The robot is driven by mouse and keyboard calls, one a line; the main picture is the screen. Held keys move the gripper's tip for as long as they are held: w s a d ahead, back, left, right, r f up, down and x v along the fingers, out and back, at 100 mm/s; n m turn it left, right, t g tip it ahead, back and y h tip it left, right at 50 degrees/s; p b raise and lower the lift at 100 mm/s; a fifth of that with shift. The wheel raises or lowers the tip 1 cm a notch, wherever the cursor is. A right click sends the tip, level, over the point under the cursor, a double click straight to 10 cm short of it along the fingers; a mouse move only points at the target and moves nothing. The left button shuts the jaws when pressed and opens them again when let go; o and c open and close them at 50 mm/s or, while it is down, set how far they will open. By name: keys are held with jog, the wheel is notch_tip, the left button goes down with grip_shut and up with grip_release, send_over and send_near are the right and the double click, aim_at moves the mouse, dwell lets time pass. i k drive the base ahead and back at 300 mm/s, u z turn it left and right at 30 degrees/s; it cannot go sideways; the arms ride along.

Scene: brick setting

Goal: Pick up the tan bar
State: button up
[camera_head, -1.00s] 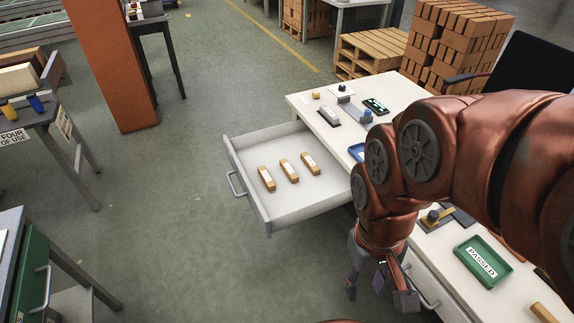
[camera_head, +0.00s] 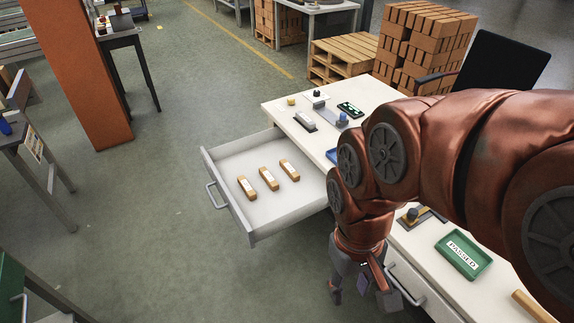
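A tan bar (camera_head: 533,306) lies on the white desk at the lower right, cut off partly by the picture's edge and close to my arm. Three orange-tan blocks with white labels, left (camera_head: 246,187), middle (camera_head: 269,179) and right (camera_head: 289,170), lie in the open drawer (camera_head: 222,166). My gripper (camera_head: 362,292) hangs low at the desk's front side, right of the open drawer and left of the tan bar. Its fingers are spread and nothing shows between them. It touches none of the blocks or the bar.
The desk (camera_head: 391,98) carries a green tray marked PASSED (camera_head: 463,254) and small fixtures. A closed drawer with a handle (camera_head: 407,284) is beside my gripper. An orange pillar (camera_head: 85,80), brick stacks (camera_head: 425,45) and a chair (camera_head: 505,65) stand farther off.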

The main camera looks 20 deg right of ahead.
aim_at(292, 172)
jog(key=k, duration=0.25)
jog(key=u, duration=0.65)
jog(key=i, duration=1.25)
jog(key=z, duration=0.1)
